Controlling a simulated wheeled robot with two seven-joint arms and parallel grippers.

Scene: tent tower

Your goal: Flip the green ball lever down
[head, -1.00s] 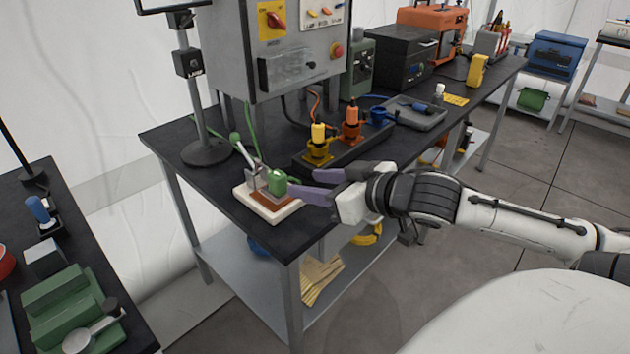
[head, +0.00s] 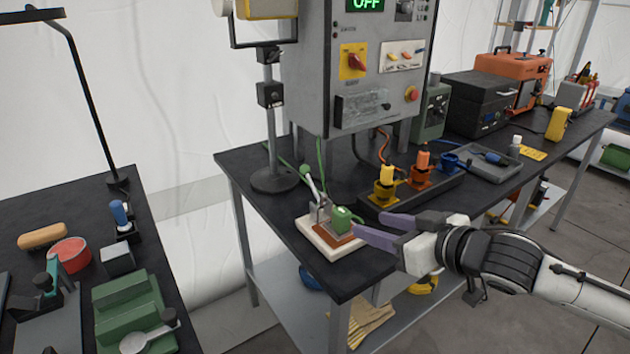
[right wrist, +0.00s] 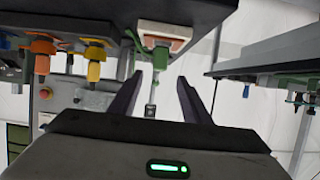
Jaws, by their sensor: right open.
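The green ball lever is a thin grey handle with a small green ball (head: 305,170) at its upper end. It stands raised, leaning up and to the left, on a white base (head: 318,243) with a brown pad, at the near left corner of the dark bench. A green block (head: 345,217) sits on the same base. My right gripper (head: 362,227) has purple fingers, is open, and reaches in from the right beside the green block, apart from the ball. In the right wrist view the base (right wrist: 168,31) shows beyond my open fingers (right wrist: 155,92). My left gripper is out of view.
A grey control cabinet (head: 308,75) with an OFF display stands behind the lever. A lamp stand (head: 272,180) is to its left. Yellow (head: 385,190) and orange (head: 422,172) plugs stand to its right. Another table (head: 60,205) is at the left, across a gap.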

